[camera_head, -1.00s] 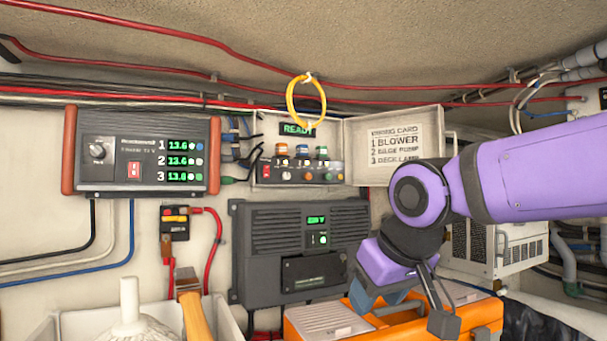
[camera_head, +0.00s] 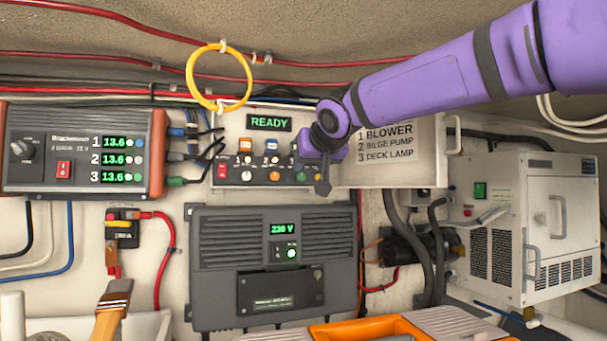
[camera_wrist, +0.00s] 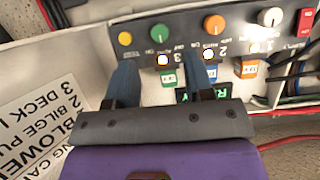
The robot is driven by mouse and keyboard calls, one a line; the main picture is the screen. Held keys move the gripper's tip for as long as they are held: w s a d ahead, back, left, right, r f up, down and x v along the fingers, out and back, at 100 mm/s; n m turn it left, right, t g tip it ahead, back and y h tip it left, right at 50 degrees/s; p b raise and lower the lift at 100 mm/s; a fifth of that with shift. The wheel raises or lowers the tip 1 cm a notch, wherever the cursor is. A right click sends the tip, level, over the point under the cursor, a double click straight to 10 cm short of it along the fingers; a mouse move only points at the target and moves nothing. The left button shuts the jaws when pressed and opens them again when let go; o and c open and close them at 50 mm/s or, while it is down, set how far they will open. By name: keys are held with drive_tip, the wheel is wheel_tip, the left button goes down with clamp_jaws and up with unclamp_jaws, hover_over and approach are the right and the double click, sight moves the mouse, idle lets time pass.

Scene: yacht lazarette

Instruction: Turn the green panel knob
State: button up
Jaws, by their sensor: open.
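The green panel knob (camera_wrist: 160,33) is on the grey control panel under the lit READY display (camera_head: 269,123). In the wrist view, which shows the panel upside down, the knob appears just beyond my gripper (camera_wrist: 163,58), roughly in line with the gap between its two blue fingers. The fingers are apart and hold nothing. A lit toggle and a green tag (camera_wrist: 168,78) show between them. In the head view my gripper (camera_head: 312,160) is at the panel's right end and partly covers it. Contact with the panel cannot be told.
An orange knob (camera_wrist: 214,25), a white knob (camera_wrist: 270,17) and a yellow button (camera_wrist: 125,38) sit in the same row. The open lid with the wiring card (camera_head: 388,150) is close on the right. A yellow ring (camera_head: 219,77) hangs above left.

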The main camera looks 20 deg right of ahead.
sight(302, 175)
drive_tip(key=shift+x, duration=2.8)
clamp_jaws()
